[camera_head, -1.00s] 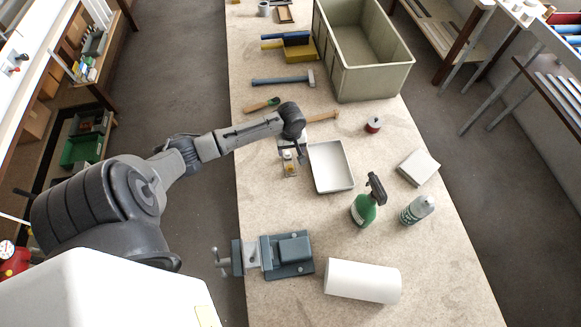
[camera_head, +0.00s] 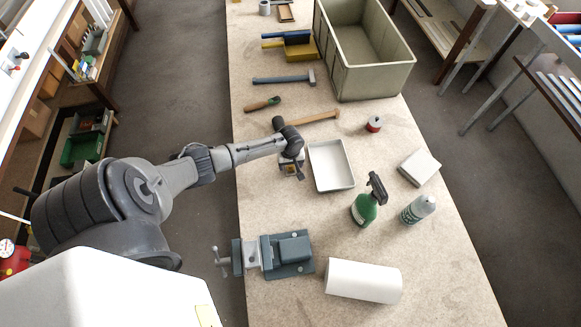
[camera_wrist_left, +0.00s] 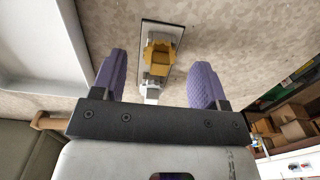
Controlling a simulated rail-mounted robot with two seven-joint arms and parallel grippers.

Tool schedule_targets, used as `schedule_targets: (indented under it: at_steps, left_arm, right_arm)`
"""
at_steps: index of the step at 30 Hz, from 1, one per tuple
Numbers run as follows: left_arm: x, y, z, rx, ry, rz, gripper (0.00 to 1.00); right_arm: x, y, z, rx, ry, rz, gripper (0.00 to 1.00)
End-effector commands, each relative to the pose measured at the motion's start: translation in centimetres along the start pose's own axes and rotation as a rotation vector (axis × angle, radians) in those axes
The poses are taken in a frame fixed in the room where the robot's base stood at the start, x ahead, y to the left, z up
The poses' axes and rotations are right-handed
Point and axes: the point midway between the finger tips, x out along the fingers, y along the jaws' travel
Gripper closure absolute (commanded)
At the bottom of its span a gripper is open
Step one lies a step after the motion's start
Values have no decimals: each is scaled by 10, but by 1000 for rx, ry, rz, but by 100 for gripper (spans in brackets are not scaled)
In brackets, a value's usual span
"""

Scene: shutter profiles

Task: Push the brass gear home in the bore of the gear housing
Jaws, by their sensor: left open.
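The brass gear (camera_wrist_left: 161,54) shows in the left wrist view as a yellow toothed piece at the grey gear housing (camera_wrist_left: 156,82), which stands on a dark-edged plate. I cannot tell how deep it sits in the bore. In the head view the gear housing (camera_head: 287,174) is mostly hidden under my left arm, left of the white tray. My left gripper (camera_wrist_left: 158,75) is open, its two purple fingers apart on either side of the housing in the picture, with nothing held. It also shows in the head view (camera_head: 298,171). My right gripper is not in view.
A white tray (camera_head: 331,188) lies close right of the housing. A hammer (camera_head: 318,118) lies behind it. Bench between housing and vise is clear.

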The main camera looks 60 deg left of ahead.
Motion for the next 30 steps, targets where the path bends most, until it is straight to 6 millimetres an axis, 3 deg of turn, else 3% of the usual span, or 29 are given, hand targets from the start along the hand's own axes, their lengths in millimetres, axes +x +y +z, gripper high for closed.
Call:
schedule_targets:
  at_steps: [4,14,30]
  left_arm:
    - [15,0,0,-1,0,-1,33]
    - [18,0,0,1,1,1,33]
    - [18,0,0,0,1,0,84]
  right_arm:
    - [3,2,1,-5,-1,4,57]
    - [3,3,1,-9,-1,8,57]
    - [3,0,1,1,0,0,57]
